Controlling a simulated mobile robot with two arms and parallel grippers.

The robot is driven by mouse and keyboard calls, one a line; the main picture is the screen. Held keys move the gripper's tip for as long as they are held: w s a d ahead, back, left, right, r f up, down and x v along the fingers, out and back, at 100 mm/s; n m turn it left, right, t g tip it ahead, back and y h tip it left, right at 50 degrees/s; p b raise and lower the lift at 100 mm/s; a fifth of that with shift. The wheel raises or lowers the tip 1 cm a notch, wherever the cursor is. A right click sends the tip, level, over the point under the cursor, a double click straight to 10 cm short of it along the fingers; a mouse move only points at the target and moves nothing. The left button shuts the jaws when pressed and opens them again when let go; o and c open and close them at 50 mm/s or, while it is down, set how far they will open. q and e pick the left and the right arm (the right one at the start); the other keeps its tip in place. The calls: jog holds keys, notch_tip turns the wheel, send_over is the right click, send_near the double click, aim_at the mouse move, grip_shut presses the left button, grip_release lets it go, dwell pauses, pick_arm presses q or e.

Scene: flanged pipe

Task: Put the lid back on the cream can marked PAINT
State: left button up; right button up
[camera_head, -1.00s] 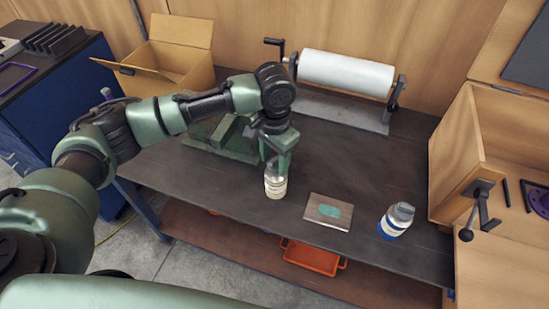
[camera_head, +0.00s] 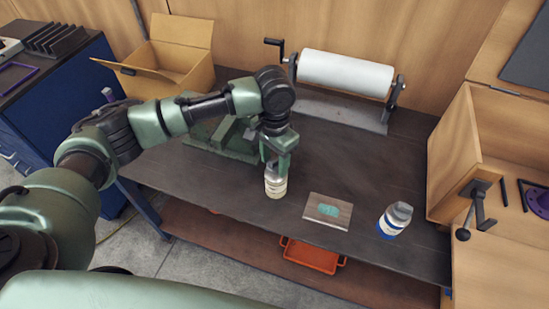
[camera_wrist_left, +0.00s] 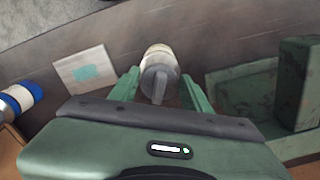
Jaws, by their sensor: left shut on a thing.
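The cream can (camera_head: 276,187) stands upright near the front edge of the dark workbench. Its label is too small to read. A grey lid (camera_wrist_left: 155,77) with a raised grip covers the can's top in the left wrist view. My left gripper (camera_head: 274,162) points down directly over the can, its fingers on either side of the lid's grip, and is shut on the lid. The cream can's side also shows beyond the lid in the left wrist view (camera_wrist_left: 158,50). I cannot tell whether the lid is fully seated. My right gripper is in neither view.
A wooden block with a teal patch (camera_head: 328,211) lies right of the can. A white and blue bottle (camera_head: 394,221) stands farther right. A green metal fixture (camera_head: 222,142) is behind left, and a paper roll (camera_head: 345,73) is at the back. The bench between is clear.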

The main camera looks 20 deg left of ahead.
pick_arm(q)
jog(key=shift+p, duration=0.65)
dwell(0.5)
jog(key=shift+f+p, duration=0.25)
jog(key=shift+p, duration=0.2)
dwell(1.0)
jog(key=shift+p, duration=0.55)
jog(key=shift+f, duration=0.1)
dwell(0.4)
jog(key=o, duration=1.9)
jog(key=shift+c, duration=0.2)
